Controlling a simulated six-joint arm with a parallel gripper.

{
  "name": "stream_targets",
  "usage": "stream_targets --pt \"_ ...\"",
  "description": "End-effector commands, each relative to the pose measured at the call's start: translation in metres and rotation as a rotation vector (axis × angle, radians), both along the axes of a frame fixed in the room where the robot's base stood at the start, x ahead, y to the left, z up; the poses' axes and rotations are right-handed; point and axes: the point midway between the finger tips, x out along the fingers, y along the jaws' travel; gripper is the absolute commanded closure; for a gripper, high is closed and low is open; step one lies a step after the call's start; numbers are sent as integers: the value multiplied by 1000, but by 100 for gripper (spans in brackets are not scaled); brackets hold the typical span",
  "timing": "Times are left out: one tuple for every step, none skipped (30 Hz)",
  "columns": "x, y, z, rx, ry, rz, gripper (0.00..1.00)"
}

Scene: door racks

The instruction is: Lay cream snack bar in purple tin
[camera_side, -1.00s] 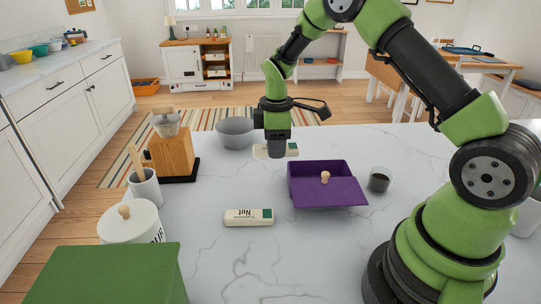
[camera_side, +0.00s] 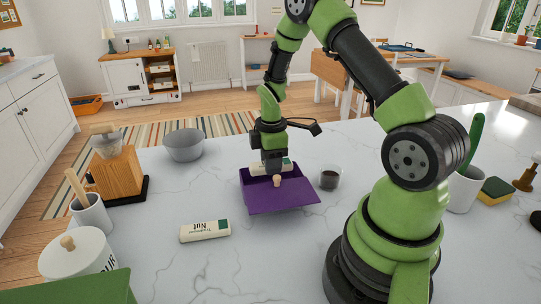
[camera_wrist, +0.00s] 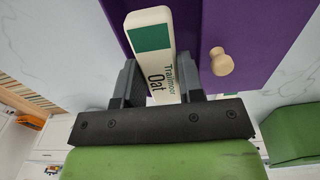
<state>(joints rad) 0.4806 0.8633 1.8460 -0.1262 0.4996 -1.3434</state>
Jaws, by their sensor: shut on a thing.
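The cream snack bar (camera_side: 286,165) with a green end is between the fingers of my gripper (camera_side: 272,168), which is shut on it. In the wrist view the bar (camera_wrist: 152,28) reads "Trailmoor Oat", and my gripper's fingers (camera_wrist: 158,88) press its two sides. The purple tin (camera_side: 282,198) stands on the counter, with a wooden knob (camera_side: 277,181) on its near purple panel. The bar is at the tin's far side, and purple shows on both sides of it in the wrist view (camera_wrist: 265,20). I cannot tell whether the bar touches the tin's floor.
A second cream bar (camera_side: 205,231), marked "Nut", lies on the counter at the near left. A grey bowl (camera_side: 184,145) and a wooden grinder (camera_side: 116,176) stand left. Counter between them is clear.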

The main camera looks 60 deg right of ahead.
Motion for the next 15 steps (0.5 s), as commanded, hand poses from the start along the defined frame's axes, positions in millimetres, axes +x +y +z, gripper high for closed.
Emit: stream_targets --pt "0 0 -2 0 0 0 88" --pt "0 0 -2 0 0 0 88" --pt "0 0 -3 0 0 0 88" --pt "0 0 -3 1 1 0 88" --pt "0 0 -3 1 1 0 88" --pt "0 0 -4 0 0 0 88" --pt "0 0 -4 0 0 -1 88" --pt "0 0 -4 0 0 -1 88" --pt "0 0 -3 0 0 0 88" --pt "0 0 -3 0 0 -1 88" --pt "0 0 -3 0 0 -1 88" --pt "0 0 -3 0 0 0 60" --pt "0 0 -3 0 0 0 53" --pt "0 0 -3 0 0 0 47" --pt "0 0 -3 0 0 0 37"
